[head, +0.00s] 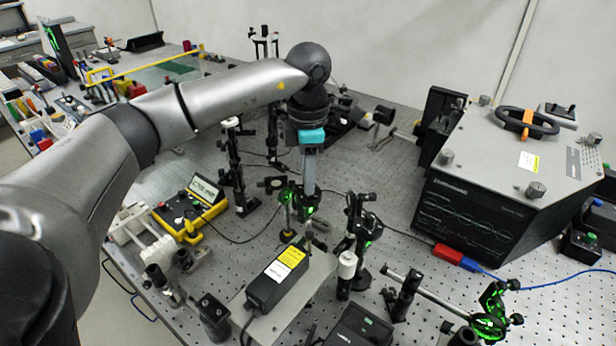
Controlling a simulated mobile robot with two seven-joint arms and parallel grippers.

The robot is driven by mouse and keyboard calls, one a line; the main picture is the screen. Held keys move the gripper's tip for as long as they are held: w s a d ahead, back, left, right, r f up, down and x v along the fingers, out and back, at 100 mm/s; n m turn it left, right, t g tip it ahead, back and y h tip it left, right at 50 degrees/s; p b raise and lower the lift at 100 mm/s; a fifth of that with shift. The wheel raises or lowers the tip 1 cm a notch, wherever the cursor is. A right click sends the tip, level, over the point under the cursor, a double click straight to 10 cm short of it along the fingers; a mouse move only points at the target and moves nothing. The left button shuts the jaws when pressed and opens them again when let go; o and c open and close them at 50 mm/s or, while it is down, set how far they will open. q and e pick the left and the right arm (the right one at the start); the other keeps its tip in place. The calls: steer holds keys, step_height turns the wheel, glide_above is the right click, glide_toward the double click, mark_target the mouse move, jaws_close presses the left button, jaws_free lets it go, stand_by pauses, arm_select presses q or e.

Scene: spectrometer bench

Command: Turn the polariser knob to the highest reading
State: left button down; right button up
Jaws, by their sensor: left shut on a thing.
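My left gripper (309,188) reaches down from above in the middle of the bench. It is shut on a small part at the top of a green-lit optic mount (306,205), which appears to be the polariser knob; the fingers hide most of it, and its angle cannot be read. A yellow-cased meter (190,210) with a small pale display (206,189) stands left of the gripper; its digits are too small to read. My right gripper is not in view.
Posts and mounts crowd around the gripper, including a post (236,165) to its left and another (352,225) to its right. A black box with a yellow label (281,280) lies in front.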

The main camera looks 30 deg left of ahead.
arm_select(q)
steer(key=shift+m, duration=0.4)
steer(key=c, duration=0.8)
jaws_free()
steer(key=shift+o, duration=0.2)
step_height(320, 180, up, 15)
steer(key=p, duration=0.1)
steer(key=shift+r, duration=0.15)
